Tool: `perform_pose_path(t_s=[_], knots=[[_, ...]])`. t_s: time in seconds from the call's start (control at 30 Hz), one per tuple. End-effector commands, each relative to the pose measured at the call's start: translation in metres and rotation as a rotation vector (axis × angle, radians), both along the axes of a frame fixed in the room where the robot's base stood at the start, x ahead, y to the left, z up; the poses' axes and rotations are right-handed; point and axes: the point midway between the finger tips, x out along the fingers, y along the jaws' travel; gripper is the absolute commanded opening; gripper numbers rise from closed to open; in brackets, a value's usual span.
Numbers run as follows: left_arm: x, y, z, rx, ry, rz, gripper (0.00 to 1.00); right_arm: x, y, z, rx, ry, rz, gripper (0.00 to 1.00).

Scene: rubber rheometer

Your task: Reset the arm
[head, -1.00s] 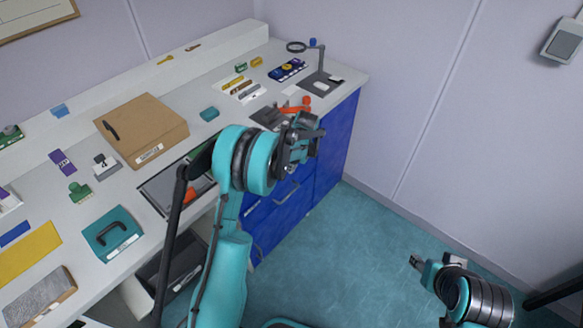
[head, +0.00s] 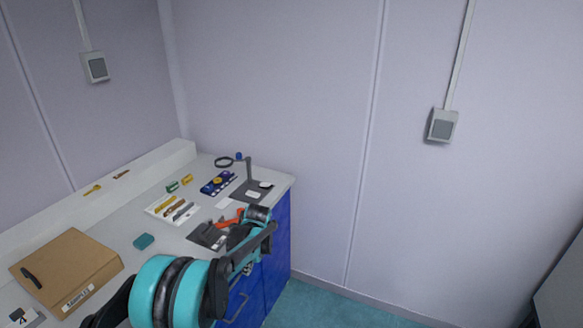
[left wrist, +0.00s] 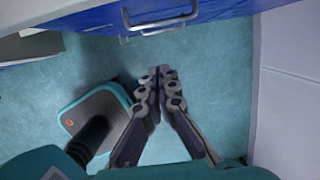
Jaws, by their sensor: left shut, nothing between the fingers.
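My left arm comes in from the bottom left of the head view. Its gripper (head: 262,232) is in front of the counter's right end, near the blue cabinet front. In the left wrist view the two fingers (left wrist: 158,72) meet at their tips with nothing between them, over the teal floor and short of the blue drawer handles (left wrist: 160,20). My right arm and gripper are out of the head view.
The counter (head: 110,210) carries a cardboard box (head: 68,268), a white tray of tools (head: 172,209), a blue board (head: 218,182) and a magnifier stand (head: 250,178). Orange-handled pliers (head: 228,220) lie close behind the gripper. Wall (head: 330,120) and open floor lie right.

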Motion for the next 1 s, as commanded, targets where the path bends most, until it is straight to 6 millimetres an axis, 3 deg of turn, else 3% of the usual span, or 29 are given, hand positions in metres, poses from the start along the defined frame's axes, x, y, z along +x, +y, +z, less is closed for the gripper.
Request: perform_pose_path(t_s=[0.17, 0.4, 0.53, 0.73, 0.9, 1.0], knots=[[-0.025, -0.002, 0.039, -0.041, -0.085, 0.162, 0.0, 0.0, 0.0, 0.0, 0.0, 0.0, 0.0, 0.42], [-0.095, -0.008, 0.109, -0.183, -0.284, 0.587, 0.0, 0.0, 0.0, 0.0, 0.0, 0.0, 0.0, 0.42], [-0.139, -0.012, 0.133, -0.283, -0.377, 0.824, 0.0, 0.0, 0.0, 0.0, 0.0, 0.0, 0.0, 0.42], [-0.207, -0.019, 0.147, -0.467, -0.489, 1.193, 0.0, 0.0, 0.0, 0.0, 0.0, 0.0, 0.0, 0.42], [-0.257, -0.024, 0.14, -0.633, -0.546, 1.485, 0.0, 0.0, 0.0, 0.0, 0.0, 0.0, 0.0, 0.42], [-0.276, -0.027, 0.133, -0.711, -0.561, 1.615, 0.0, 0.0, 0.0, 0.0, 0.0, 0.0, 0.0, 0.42]])
